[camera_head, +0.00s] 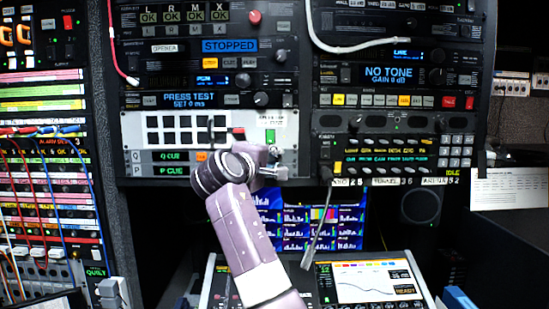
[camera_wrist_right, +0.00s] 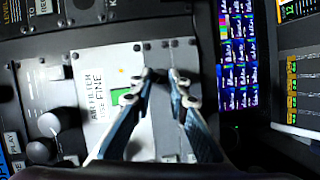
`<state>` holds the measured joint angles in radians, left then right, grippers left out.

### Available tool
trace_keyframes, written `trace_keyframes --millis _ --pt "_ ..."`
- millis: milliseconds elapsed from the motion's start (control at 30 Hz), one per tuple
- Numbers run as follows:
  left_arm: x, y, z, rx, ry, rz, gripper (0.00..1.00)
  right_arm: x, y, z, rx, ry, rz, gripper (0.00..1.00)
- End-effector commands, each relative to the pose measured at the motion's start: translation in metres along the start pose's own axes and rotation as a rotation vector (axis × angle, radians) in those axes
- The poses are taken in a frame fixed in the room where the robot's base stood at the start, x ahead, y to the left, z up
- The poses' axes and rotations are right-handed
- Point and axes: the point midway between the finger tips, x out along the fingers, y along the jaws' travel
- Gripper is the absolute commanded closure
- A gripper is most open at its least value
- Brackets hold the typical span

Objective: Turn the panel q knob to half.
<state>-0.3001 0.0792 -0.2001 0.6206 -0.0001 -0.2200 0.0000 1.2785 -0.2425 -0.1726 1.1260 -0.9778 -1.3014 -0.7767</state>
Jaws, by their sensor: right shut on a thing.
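The white panel (camera_head: 205,120) in the head view has rows of dark buttons, a green lit square (camera_head: 269,135) and green Q CUE and P CUE displays (camera_head: 172,157) at its lower left. My right gripper (camera_head: 272,160) is at the lower right of this panel, right of the Q row. In the right wrist view the two fingertips (camera_wrist_right: 161,77) are close together at the panel face, beside the green square (camera_wrist_right: 122,96). They are shut on the panel q knob, which is largely hidden between them. My left gripper is not in view.
Racks with lit displays and several knobs (camera_head: 261,99) stand close above and right of the panel. A screen (camera_head: 320,215) and a console (camera_head: 375,280) are below it. Patch cables (camera_head: 45,200) hang at the left. A grey cable (camera_head: 318,220) hangs right of my arm.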

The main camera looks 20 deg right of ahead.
Motion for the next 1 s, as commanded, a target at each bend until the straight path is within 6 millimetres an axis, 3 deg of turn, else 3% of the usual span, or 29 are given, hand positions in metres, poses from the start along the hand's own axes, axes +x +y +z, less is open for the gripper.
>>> trace_keyframes --millis 600,1000 --pt "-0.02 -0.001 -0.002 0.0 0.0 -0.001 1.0 0.001 0.007 0.002 0.521 0.013 -0.219 1.0" --pt "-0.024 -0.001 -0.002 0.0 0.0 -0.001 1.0 0.001 0.007 0.003 0.715 0.017 -0.302 1.0"
